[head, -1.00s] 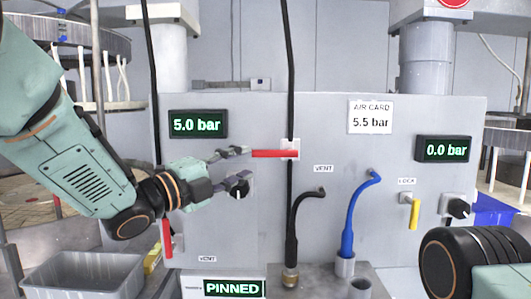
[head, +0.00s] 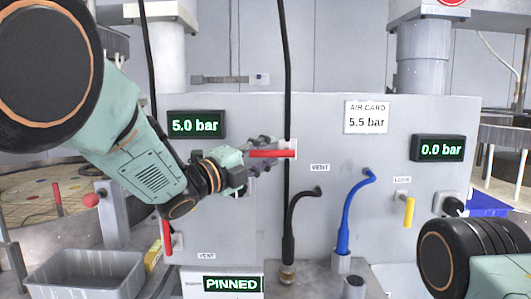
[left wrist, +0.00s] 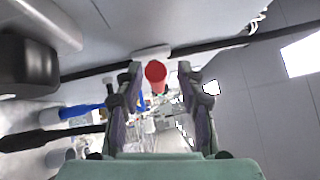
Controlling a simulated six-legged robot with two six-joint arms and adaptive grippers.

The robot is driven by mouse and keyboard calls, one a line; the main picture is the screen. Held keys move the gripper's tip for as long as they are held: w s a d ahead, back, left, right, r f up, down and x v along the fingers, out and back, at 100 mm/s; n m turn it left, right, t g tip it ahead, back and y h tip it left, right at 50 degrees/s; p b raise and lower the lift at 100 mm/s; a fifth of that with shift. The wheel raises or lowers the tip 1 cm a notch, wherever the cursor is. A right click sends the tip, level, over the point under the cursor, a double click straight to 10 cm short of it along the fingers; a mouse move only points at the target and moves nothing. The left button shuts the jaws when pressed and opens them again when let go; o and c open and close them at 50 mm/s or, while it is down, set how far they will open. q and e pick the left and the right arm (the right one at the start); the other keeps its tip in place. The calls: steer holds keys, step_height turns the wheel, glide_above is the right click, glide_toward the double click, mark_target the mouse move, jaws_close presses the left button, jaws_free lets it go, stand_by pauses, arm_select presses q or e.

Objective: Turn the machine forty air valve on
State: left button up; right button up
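A red lever handle (head: 272,154) lies level on the grey panel, left of its white mount (head: 291,149). No machine number is readable, so I cannot tell from a label which machine it serves. In the left wrist view, the lever's round red end (left wrist: 155,72) shows between my two open fingers (left wrist: 157,90), with gaps on both sides. My right gripper is out of view; only part of that arm shows at lower right.
The panel has displays reading 5.0 bar (head: 196,124) and 0.0 bar (head: 440,148), and a 5.5 bar card (head: 366,117). A lower red lever (head: 166,237), yellow lever (head: 409,211), blue hose (head: 349,220) and black hose (head: 290,235) stand nearby. A grey bin (head: 85,275) sits lower left.

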arm_select(q)
steer(key=shift+w+a+f, duration=0.1)
steer(key=shift+w+f, duration=0.1)
steer(key=shift+w, duration=0.1)
steer(key=c, duration=0.5)
steer(key=shift+s, duration=0.1)
jaws_close()
